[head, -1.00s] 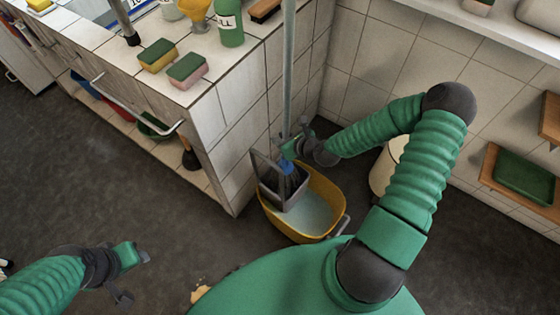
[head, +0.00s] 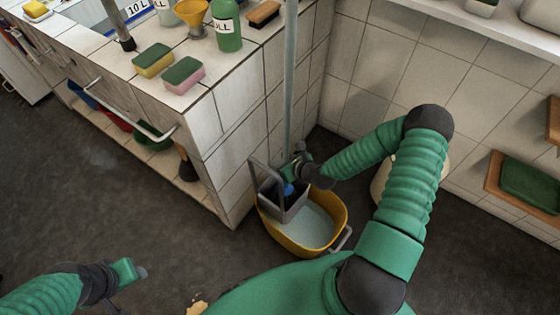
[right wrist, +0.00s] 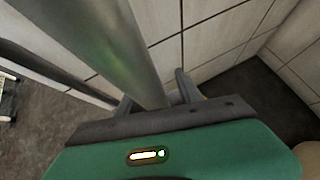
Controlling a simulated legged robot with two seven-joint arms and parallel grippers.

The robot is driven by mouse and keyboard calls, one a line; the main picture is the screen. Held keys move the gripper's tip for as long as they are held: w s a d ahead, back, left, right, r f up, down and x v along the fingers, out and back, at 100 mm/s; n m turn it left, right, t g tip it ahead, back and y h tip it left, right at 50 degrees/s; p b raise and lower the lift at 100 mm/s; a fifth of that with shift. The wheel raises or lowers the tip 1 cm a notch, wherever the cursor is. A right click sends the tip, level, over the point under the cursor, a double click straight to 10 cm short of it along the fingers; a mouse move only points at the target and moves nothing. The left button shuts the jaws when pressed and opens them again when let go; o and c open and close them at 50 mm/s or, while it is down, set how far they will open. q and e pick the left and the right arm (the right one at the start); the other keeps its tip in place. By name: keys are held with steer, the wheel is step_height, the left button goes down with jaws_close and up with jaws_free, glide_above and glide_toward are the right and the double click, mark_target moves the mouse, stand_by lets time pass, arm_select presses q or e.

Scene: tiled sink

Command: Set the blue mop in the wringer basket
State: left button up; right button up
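The blue mop's long grey pole (head: 289,80) stands nearly upright beside the tiled counter. My right gripper (head: 294,168) is shut around the lower pole, which also shows between its fingers in the right wrist view (right wrist: 135,60). The mop's blue head (head: 288,189) shows just below the gripper, at the opening of the grey wringer basket (head: 288,213). Its strands are hidden behind the basket wall. The basket sits at the left side of the yellow bucket (head: 336,225), which holds pale water. My left gripper (head: 128,288) is open and empty over the floor at lower left.
The counter corner (head: 232,190) stands close to the left of the bucket. Sponges (head: 184,75) and a green bottle (head: 228,28) are on the counter top. A pale round container (head: 381,182) stands behind my right arm. The dark floor at left is clear.

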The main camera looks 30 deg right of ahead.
steer(key=a+p+v, duration=0.1)
steer(key=p+v, duration=0.3)
steer(key=v, duration=0.8)
steer(key=shift+d+p, duration=0.3)
steer(key=shift+d, duration=0.15)
steer(key=shift+r, duration=0.1)
